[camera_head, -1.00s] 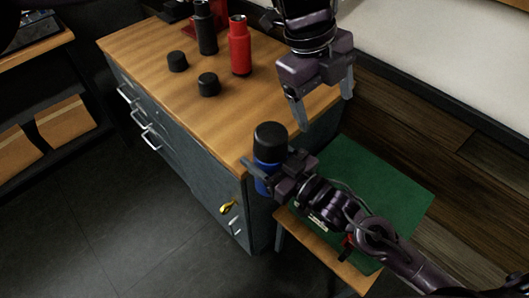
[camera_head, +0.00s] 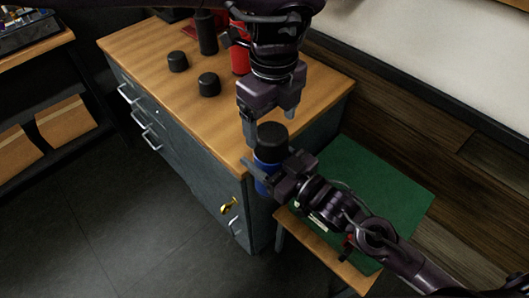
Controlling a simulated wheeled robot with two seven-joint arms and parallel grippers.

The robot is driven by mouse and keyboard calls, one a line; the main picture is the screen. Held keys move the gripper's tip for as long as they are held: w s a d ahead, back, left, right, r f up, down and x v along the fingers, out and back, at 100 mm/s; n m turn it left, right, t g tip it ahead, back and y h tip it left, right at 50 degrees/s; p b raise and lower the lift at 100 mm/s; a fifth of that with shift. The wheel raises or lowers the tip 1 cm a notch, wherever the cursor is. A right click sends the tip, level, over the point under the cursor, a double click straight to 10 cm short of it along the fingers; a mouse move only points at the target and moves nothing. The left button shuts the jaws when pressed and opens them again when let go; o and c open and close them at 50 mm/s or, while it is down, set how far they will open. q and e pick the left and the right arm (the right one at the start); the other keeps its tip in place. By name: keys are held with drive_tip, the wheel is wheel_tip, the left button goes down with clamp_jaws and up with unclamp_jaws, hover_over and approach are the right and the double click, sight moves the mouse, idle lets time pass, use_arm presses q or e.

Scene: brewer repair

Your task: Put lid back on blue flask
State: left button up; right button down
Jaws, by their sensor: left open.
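The blue flask (camera_head: 263,187) stands upright beyond the near corner of the wooden cabinet top, at the middle of the head view. A black lid (camera_head: 271,137) sits on top of it. My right gripper (camera_head: 271,172) reaches in from the lower right and is shut around the flask's body. My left gripper (camera_head: 270,126) comes down from above. It is open and empty, with its fingertips close above and around the lid's top. I cannot tell whether they touch the lid.
On the cabinet top (camera_head: 150,45) are two loose black lids (camera_head: 178,61) (camera_head: 209,84), a black flask (camera_head: 207,35) and a red flask (camera_head: 239,60), partly hidden by my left arm. A green surface (camera_head: 375,190) lies right of the blue flask. Wooden wall panels stand behind.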

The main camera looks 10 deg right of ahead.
sight(271, 131)
use_arm(q)
drive_tip(key=shift+f, duration=2.7)
drive_tip(key=shift+c, duration=0.3)
drive_tip(key=c, duration=0.9)
drive_tip(key=m, duration=0.4)
drive_tip(key=shift+m, duration=0.3)
drive_tip(key=shift+c, duration=0.2)
drive_tip(key=m, duration=0.5)
drive_tip(key=o, duration=1.1)
